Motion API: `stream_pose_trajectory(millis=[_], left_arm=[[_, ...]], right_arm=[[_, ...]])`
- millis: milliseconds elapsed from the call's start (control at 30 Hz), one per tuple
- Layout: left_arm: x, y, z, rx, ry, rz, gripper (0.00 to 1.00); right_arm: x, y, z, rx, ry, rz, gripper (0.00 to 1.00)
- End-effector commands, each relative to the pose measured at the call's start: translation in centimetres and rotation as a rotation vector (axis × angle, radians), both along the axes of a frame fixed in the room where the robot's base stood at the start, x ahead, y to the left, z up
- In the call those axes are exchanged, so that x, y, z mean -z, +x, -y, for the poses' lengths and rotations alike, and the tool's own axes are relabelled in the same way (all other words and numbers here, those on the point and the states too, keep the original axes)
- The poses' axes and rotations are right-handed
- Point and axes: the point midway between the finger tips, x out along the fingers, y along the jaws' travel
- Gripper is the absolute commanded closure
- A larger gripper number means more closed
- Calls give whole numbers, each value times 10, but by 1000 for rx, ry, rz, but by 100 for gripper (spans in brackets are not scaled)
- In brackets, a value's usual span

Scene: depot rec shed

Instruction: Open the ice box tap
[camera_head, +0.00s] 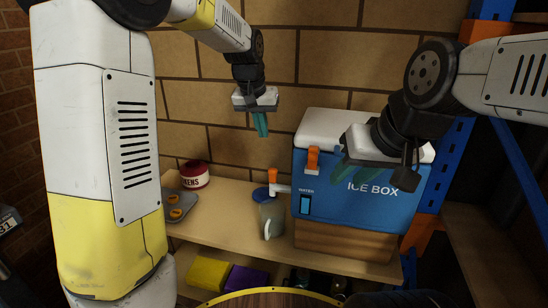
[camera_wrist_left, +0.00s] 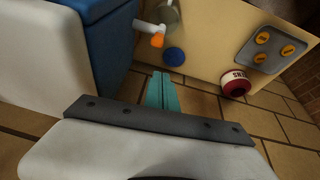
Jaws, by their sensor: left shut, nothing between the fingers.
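The blue ice box (camera_head: 340,205) with a white lid stands on the wooden shelf. Its tap (camera_head: 281,188) is a white spout on the left side with an upright orange lever (camera_head: 272,175); the tap (camera_wrist_left: 146,27) and lever (camera_wrist_left: 157,40) also show in the left wrist view. A grey-green mug (camera_head: 271,220) stands below the spout. My left gripper (camera_head: 262,132) is shut and empty, above the tap and apart from it; its teal fingers (camera_wrist_left: 162,78) show in the wrist view. My right gripper (camera_head: 358,178) appears open in front of the ice box, partly hiding its front.
A blue round object (camera_head: 260,194) lies behind the mug. A red and white tin (camera_head: 194,175) and a grey tray with orange discs (camera_head: 178,208) are at left. Yellow (camera_head: 208,273) and purple (camera_head: 247,278) items sit below the shelf. A brick wall (camera_head: 200,110) stands behind.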

Motion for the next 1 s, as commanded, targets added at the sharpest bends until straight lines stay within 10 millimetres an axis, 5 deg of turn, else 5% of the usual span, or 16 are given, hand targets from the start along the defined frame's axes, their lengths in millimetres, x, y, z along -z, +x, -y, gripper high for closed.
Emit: stream_pose_trajectory(millis=[267,767,1000], left_arm=[[26,35,33,33,63,-5,100],[32,39,36,35,68,-6,100],[68,50,39,34,70,-8,100]], right_arm=[[0,0,0,0,0,0,67],[0,0,0,0,0,0,67],[0,0,0,0,0,0,67]])
